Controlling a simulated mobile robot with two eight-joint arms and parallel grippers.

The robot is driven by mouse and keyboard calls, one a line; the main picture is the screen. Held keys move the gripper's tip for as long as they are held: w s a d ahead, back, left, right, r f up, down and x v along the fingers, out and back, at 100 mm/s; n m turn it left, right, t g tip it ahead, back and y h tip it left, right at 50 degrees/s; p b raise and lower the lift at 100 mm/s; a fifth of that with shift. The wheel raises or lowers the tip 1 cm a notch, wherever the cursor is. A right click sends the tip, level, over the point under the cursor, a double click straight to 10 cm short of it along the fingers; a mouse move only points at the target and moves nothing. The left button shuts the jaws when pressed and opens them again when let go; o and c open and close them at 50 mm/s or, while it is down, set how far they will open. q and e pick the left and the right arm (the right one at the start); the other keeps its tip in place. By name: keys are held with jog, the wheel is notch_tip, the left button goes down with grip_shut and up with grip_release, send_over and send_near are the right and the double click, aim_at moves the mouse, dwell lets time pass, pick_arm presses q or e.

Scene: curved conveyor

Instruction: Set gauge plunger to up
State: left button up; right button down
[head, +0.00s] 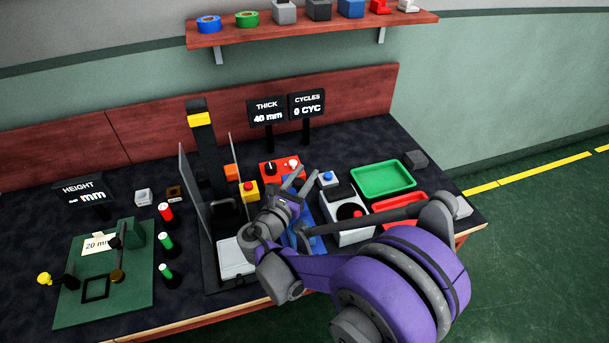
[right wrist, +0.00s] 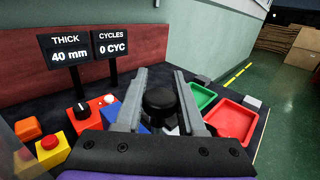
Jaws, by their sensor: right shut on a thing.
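My right gripper (head: 301,180) reaches over the middle of the bench, fingers pointing toward the back. In the right wrist view, its two grey fingers (right wrist: 160,98) stand on either side of a black round knob (right wrist: 160,103), and it is shut on that knob. A blue body (head: 309,214), apparently the gauge, shows partly beneath the gripper. The THICK display (head: 267,112) reads 40 mm. My left gripper is not in view.
A red control box (head: 268,172) and a yellow box with a red button (head: 248,191) stand left of the gripper. A white box with a red-and-black top (head: 345,232), a green tray (head: 382,180) and a red tray (head: 400,206) lie right. A green fixture (head: 135,285) stands far left.

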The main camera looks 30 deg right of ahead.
dwell(0.8)
notch_tip(320, 180, up, 4)
jog(key=shift+f+p, duration=0.2)
jog(key=shift+p, duration=0.7)
jog(key=c, duration=0.5)
grip_release()
jog(key=b+v, duration=0.1)
jog(key=v, duration=0.9)
jog(key=shift+s+a, duration=0.3)
jog(key=shift+d+f, duration=0.1)
